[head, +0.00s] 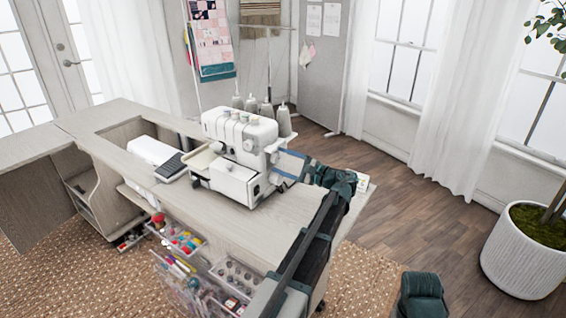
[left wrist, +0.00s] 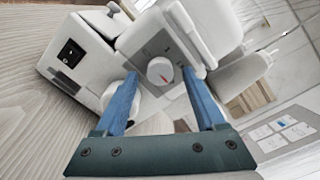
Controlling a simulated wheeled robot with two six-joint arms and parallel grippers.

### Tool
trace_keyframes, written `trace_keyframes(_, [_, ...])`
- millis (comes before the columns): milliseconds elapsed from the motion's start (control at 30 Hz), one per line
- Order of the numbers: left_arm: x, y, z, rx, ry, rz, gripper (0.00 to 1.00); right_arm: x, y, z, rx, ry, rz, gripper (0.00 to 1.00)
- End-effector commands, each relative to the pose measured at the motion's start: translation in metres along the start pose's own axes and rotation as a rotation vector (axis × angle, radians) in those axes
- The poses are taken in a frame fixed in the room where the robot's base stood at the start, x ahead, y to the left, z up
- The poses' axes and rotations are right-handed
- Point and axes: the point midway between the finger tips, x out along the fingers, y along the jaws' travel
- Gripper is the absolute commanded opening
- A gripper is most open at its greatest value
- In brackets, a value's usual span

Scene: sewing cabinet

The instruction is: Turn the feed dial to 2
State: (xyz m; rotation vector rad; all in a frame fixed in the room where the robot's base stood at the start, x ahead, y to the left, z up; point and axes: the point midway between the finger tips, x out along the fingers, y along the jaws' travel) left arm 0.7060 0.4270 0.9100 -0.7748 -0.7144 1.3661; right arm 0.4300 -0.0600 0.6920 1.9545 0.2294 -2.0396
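The white serger (head: 240,150) stands on the cabinet top, with its right end facing my left arm. My left gripper (head: 281,166) is at this end of the serger. Its two blue fingers are apart, one on each side of the dial in the left wrist view (left wrist: 160,82). I cannot tell whether they touch it.
Thread cones (head: 266,108) stand behind the serger. Clear organisers with sewing supplies (head: 184,240) hang at the front. A second white knob (left wrist: 112,95) sits near the left finger.

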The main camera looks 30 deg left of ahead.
Motion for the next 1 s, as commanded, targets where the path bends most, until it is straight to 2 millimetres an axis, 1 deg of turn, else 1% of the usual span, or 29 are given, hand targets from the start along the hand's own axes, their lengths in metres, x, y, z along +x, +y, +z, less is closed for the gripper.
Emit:
trace_keyframes(200, [-0.001,0.000,0.000,0.000,-0.001,-0.001,0.72,0.000,0.000,0.000,0.000,0.000,0.000,0.50])
trace_keyframes(267, [-0.005,0.000,0.000,-0.001,0.000,-0.001,0.72,0.000,0.000,0.000,0.000,0.000,0.000,0.50])
trace_keyframes(333, [-0.013,0.000,0.000,-0.001,0.000,-0.001,0.72,0.000,0.000,0.000,0.000,0.000,0.000,0.50])
trace_keyframes(467, [-0.039,0.000,0.000,0.000,0.002,-0.002,0.72,0.000,0.000,0.000,0.000,0.000,0.000,0.50])
trace_keyframes(700, [-0.092,0.000,-0.001,0.000,0.002,-0.002,0.72,0.000,0.000,0.000,0.000,0.000,0.000,0.50])
trace_keyframes(800, [-0.109,0.000,-0.001,0.000,0.002,-0.002,0.72,0.000,0.000,0.000,0.000,0.000,0.000,0.50])
trace_keyframes(900, [-0.123,0.000,-0.001,0.000,0.002,-0.002,0.72,0.000,0.000,0.000,0.000,0.000,0.000,0.50])
trace_keyframes(1000, [-0.132,0.000,-0.001,0.000,0.000,-0.001,0.72,0.000,0.000,0.000,0.000,0.000,0.000,0.50])
